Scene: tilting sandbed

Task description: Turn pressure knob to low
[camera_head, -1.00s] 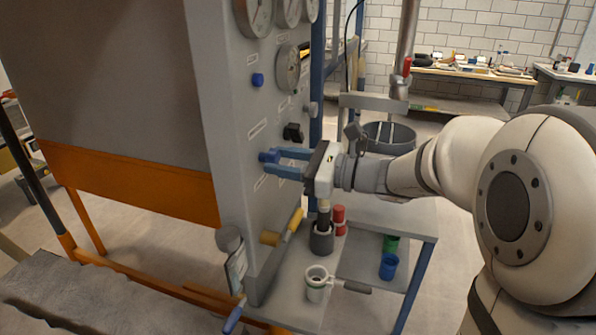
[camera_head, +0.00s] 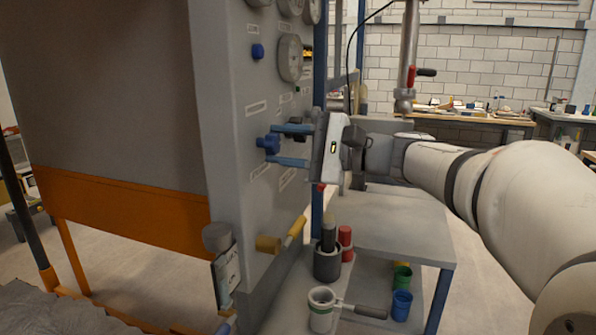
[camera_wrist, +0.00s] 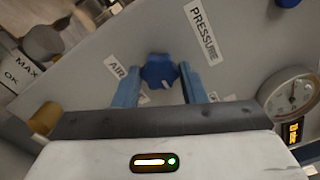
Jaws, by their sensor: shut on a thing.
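The blue pressure knob (camera_head: 268,143) is on the grey panel, below a label. In the wrist view the blue knob (camera_wrist: 159,70) has a white mark on its lower edge and sits between the PRESSURE label (camera_wrist: 203,32) and the AIR label (camera_wrist: 115,67). My gripper (camera_head: 280,146) comes from the right with its two blue fingers on either side of the knob, shut on it. The wrist view also shows the fingers of my gripper (camera_wrist: 160,80) flanking the knob. Any scale around the knob is not readable.
Another blue knob (camera_head: 257,51) and a gauge (camera_head: 290,58) sit higher on the panel. A dark knob (camera_head: 297,131) is close behind the upper finger. A yellow-handled lever (camera_head: 270,243) sticks out below. A side table (camera_head: 395,225) stands right of the panel.

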